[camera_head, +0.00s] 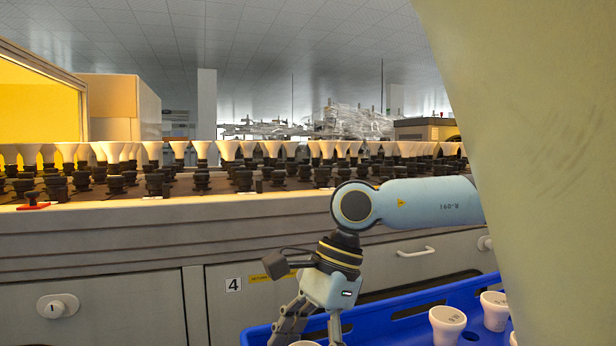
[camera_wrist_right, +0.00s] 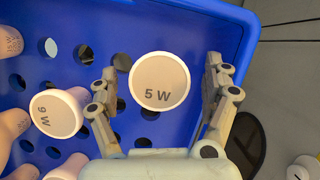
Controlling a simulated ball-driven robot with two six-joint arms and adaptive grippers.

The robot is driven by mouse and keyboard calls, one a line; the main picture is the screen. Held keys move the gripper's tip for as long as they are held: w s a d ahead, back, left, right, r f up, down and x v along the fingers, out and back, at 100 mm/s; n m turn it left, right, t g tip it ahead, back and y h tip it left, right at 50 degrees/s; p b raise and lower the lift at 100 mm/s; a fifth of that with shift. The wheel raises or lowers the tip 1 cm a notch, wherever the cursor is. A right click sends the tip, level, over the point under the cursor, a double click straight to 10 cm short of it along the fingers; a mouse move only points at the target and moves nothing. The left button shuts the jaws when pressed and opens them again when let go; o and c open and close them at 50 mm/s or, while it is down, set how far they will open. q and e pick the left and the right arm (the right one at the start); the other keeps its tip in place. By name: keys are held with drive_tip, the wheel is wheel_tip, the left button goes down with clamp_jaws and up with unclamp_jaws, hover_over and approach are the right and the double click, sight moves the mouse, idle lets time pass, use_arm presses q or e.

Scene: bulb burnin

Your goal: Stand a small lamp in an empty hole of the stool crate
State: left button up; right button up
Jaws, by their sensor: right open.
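The blue stool crate (camera_head: 258,336) is at the bottom right of the head view and fills much of the right wrist view (camera_wrist_right: 225,28). A small white lamp marked "5 W" (camera_wrist_right: 160,80) shows its round face up near the crate's right wall. My right gripper (camera_head: 310,332) points down there, its open fingers (camera_wrist_right: 160,92) on either side of this lamp. I cannot tell whether they touch it. Another lamp (camera_wrist_right: 55,112) stands to its left. My left gripper is not in view.
More lamps (camera_head: 447,324) stand in the crate at the right, and others line the wrist view's left edge (camera_wrist_right: 10,42). Behind is a long bench (camera_head: 100,235) with rows of lamps (camera_head: 228,152) in black sockets. Grey floor (camera_wrist_right: 285,85) lies right of the crate.

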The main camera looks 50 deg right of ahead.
wheel_tip(320, 180, up, 9)
drive_tip(key=p, duration=0.5)
drive_tip(key=shift+w+r, duration=0.1)
drive_tip(key=shift+r, duration=0.1)
use_arm(q)
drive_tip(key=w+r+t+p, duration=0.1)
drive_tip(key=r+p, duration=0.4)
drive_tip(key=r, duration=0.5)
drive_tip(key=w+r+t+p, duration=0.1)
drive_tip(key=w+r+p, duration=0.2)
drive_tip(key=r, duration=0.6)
drive_tip(key=p, duration=0.2)
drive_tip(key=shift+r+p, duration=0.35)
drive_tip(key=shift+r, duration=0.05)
use_arm(e)
drive_tip(key=w+d+r+m, duration=0.2)
drive_tip(key=d+r, duration=0.1)
drive_tip(key=r, duration=0.6)
drive_tip(key=w+d+r+m+t, duration=0.1)
drive_tip(key=w+d+r, duration=0.2)
drive_tip(key=r, duration=0.7)
drive_tip(key=shift+w+d+m+h, duration=0.15)
drive_tip(key=shift+d+m+h, duration=0.25)
drive_tip(key=shift+d, duration=0.05)
